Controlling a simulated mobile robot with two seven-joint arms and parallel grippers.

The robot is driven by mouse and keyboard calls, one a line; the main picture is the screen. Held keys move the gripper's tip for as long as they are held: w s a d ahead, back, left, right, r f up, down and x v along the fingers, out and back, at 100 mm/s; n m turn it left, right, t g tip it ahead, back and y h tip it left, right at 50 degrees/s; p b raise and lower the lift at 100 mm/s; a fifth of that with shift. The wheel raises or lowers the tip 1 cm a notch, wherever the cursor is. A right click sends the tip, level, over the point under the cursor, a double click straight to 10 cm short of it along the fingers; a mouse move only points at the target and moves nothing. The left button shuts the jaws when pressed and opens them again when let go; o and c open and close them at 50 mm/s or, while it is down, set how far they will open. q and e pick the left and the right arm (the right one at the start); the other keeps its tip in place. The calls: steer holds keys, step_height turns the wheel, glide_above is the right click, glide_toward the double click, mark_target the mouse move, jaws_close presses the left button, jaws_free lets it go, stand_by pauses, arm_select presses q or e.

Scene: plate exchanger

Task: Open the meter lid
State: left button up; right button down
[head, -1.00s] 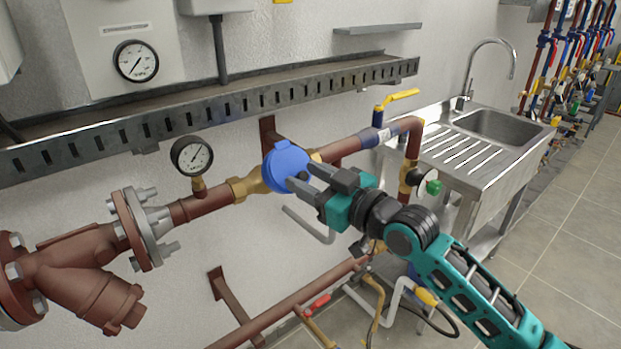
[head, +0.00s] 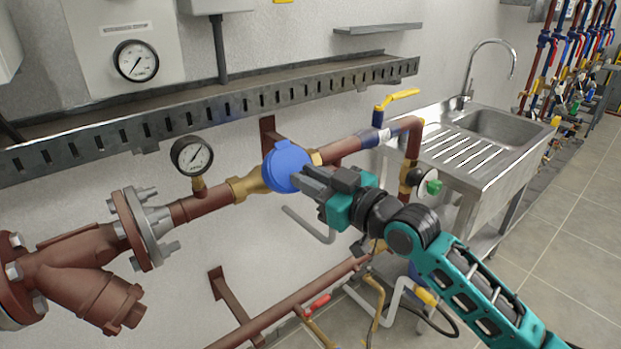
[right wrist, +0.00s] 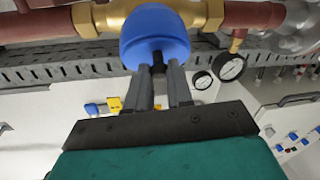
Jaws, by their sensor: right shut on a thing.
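The blue meter lid (head: 284,163) is a round cap on the brass meter body (head: 252,184) in the brown pipe run, and it looks shut. My right gripper (head: 300,179) reaches it from the lower right, its fingers shut at the lid's lower right edge. In the right wrist view the blue lid (right wrist: 155,32) is straight ahead. There my right gripper (right wrist: 160,72) has its fingertips on either side of a small dark tab (right wrist: 158,61) at the lid's edge. The fingers partly hide the tab. My left gripper is not in view.
A pressure gauge (head: 192,156) stands on the pipe left of the meter. A yellow-handled valve (head: 397,99) is to its right. A slotted metal tray (head: 225,107) runs along the wall above. A steel sink (head: 500,128) stands at the right.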

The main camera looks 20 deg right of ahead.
steer(key=shift+r, duration=0.15)
steer(key=w+r+g+h, duration=0.1)
steer(key=r+g+h, duration=0.2)
steer(key=r+g, duration=0.2)
steer(key=w+a+r+m+g+h, duration=0.1)
steer(key=w+r+g+h, duration=0.1)
steer(key=r+g, duration=0.4)
steer(key=shift+w+r+m+g+h, duration=0.3)
steer(key=shift+g+h, duration=0.6)
steer(key=shift+g, duration=1.5)
steer(key=shift+a, duration=0.1)
steer(key=c, duration=1)
jaws_free()
steer(key=shift+r, duration=0.1)
step_height(320, 180, up, 13)
steer(key=d, duration=0.1)
steer(key=shift+d+f, duration=0.2)
steer(key=shift+d, duration=0.2)
